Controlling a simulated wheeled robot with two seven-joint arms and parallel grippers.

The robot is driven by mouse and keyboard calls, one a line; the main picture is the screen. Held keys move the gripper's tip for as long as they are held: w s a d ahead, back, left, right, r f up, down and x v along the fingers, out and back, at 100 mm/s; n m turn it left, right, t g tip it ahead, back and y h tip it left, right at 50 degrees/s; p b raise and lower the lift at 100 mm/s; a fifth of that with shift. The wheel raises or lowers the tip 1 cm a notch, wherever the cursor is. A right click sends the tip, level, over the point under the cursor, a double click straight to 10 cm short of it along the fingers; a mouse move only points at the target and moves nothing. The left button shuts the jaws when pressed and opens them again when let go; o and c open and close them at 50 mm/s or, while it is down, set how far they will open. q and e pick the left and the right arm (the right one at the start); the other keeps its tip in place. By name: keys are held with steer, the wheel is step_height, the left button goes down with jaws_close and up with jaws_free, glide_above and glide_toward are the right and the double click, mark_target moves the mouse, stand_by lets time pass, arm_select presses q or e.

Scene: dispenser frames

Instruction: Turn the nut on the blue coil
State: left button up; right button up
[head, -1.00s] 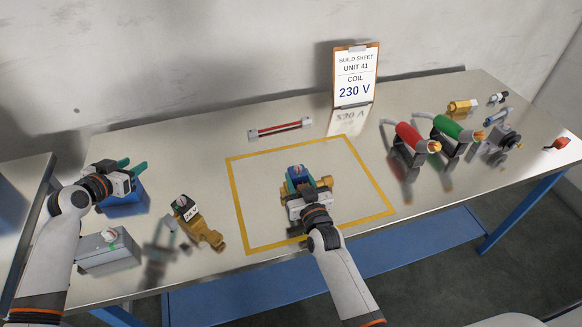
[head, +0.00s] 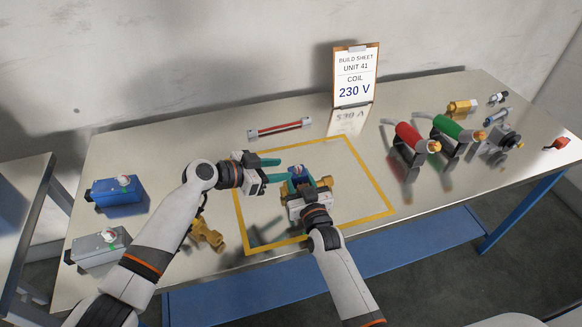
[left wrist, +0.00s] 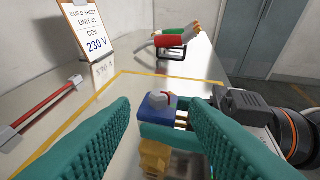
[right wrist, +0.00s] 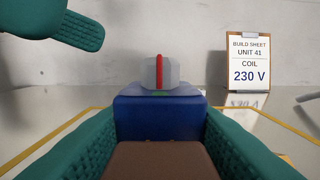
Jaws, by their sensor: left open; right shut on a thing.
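The blue coil (left wrist: 152,112) stands upright on the brass valve body (left wrist: 153,160) inside the yellow outline. A grey nut (right wrist: 159,72) with a red stripe sits on top of the coil; it also shows in the left wrist view (left wrist: 158,99). My right gripper (head: 301,186) is shut on the blue coil, its teal fingers along the coil's sides in the right wrist view. My left gripper (head: 281,170) is open and empty, just left of the coil and nut. In the left wrist view its fingers frame the coil and nut, apart from the nut.
A blue box (head: 118,191) and a grey box (head: 101,246) stand at the left. A brass valve (head: 207,235) is partly hidden by my left arm. A red-barred tool (head: 279,128) lies behind the yellow outline (head: 372,175). Red (head: 410,137) and green (head: 444,127) handled tools stand at the right.

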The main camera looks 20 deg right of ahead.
mark_target(294, 168)
arm_select(q)
steer(key=shift+x, duration=2.45)
steer(key=shift+a, duration=0.1)
steer(key=shift+c, duration=0.2)
steer(key=shift+f, duration=0.1)
jaws_close()
